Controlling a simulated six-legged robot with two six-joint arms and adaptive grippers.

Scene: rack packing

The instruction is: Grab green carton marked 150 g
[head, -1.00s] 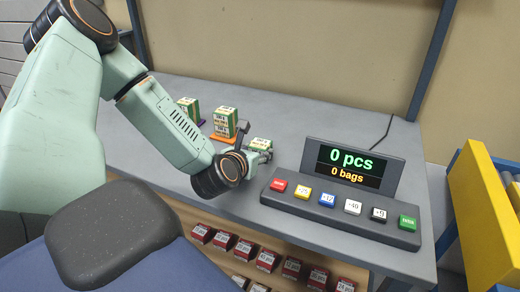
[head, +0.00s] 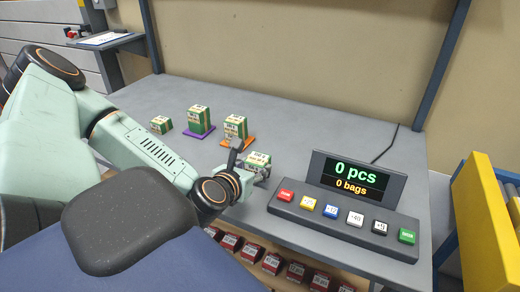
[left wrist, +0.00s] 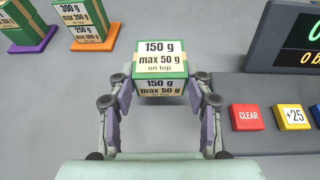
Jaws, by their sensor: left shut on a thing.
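The green carton marked 150 g, max 50 g on top (left wrist: 160,58), is between the fingers of my left gripper (left wrist: 155,100) in the left wrist view. The fingers are shut on its two sides. In the head view the same carton (head: 258,159) shows at the tip of my left gripper (head: 250,170), over the grey table left of the display console. I cannot tell whether it touches the table. My right gripper is in neither view.
Green cartons stand on a purple mat (head: 199,134) and an orange mat (head: 240,141), with a single carton (head: 161,125) further left. A console (head: 345,213) with coloured buttons stands close to the right. Red boxes (head: 272,263) line a shelf below the table.

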